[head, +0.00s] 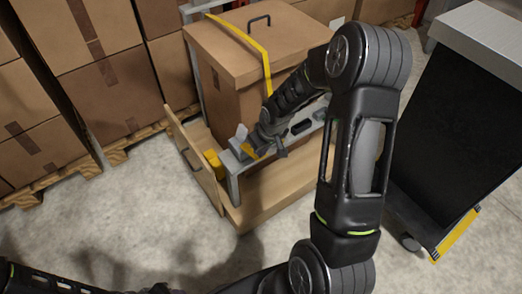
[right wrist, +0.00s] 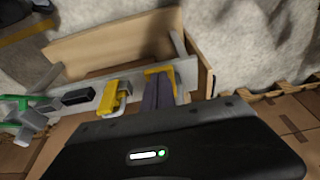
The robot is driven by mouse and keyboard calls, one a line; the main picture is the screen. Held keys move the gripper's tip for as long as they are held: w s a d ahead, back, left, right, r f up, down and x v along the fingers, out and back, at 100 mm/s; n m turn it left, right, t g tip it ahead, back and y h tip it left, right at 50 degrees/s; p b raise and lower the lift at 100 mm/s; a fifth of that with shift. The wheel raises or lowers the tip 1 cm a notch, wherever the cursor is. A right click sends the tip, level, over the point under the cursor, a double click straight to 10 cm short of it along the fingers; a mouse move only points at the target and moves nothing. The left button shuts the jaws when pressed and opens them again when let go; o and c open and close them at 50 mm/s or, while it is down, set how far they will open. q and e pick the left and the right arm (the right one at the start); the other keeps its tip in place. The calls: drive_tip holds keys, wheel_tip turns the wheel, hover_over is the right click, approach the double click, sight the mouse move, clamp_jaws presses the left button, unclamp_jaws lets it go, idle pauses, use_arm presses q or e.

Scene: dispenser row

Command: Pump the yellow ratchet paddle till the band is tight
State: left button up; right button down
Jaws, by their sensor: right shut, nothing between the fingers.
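A tall brown cardboard box (head: 228,45) stands in a grey metal frame, with a yellow band (head: 243,35) running over its lid and down its front. My right gripper (head: 262,146) is at the near left end of the frame's grey rail (head: 232,165). Its fingers (right wrist: 158,93) are shut and empty, beside a yellow bracket-shaped part (right wrist: 163,70). A second yellow part (right wrist: 117,98) sits on the rail. In the head view a yellow part (head: 249,151) shows at the fingertips. I cannot tell which part is the paddle, or whether the fingers touch it. My left gripper is not in view.
A wooden base (head: 285,183) lies under the frame, with an upright board (head: 195,160) at its left. Stacked cartons (head: 95,85) on pallets stand behind. A dark cabinet (head: 440,130) stands at the right. A dark block (right wrist: 76,97) and a green part (right wrist: 22,116) are along the rail.

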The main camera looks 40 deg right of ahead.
drive_tip(key=f+b, duration=0.1)
drive_tip(key=s+f+b, duration=0.1)
drive_tip(key=shift+s+f+t, duration=0.2)
drive_tip(key=shift+f+t, duration=0.1)
drive_tip(key=shift+t, duration=0.1)
drive_tip(key=shift+r, duration=0.1)
drive_tip(key=shift+r+p, duration=0.45)
drive_tip(key=shift+r, duration=0.3)
